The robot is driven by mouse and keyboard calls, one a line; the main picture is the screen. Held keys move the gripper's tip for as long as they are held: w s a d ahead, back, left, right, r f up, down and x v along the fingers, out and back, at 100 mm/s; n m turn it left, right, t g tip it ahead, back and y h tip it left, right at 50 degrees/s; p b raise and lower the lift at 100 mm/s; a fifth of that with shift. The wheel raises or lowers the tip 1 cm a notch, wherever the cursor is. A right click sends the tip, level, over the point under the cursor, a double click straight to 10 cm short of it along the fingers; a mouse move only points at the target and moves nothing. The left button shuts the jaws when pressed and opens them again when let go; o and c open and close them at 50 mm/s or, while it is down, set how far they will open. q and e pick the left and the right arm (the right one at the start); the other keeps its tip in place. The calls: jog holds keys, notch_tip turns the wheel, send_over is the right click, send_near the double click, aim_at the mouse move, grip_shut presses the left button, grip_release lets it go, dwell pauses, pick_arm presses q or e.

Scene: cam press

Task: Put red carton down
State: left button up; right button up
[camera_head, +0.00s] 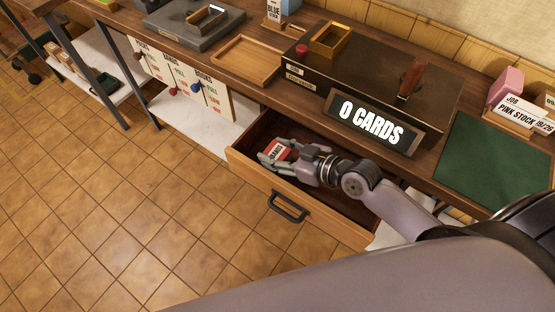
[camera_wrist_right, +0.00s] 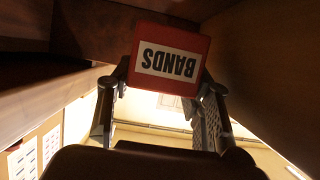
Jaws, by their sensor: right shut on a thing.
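The red carton (camera_head: 278,150) has a white label reading BANDS. My right gripper (camera_head: 274,158) is shut on it, inside or just above the open wooden drawer (camera_head: 300,199). The carton also shows in the right wrist view (camera_wrist_right: 170,58), between the two fingers of the gripper (camera_wrist_right: 164,88), with its label upside down. Drawer walls rise on both sides of it there. I cannot tell whether the carton touches the drawer floor. My left gripper is not in view.
The drawer's front has a dark handle (camera_head: 288,206). Above it stand a dark press (camera_head: 375,85) with a "0 CARDS" sign (camera_head: 371,122), a wooden tray (camera_head: 246,62) and a green mat (camera_head: 497,160). The tiled floor at left is clear.

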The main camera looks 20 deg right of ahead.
jog(key=shift+f+b, duration=0.3)
jog(key=shift+f, duration=1.7)
jog(key=shift+f, duration=0.2)
jog(key=o, duration=0.9)
jog(key=shift+r, duration=0.1)
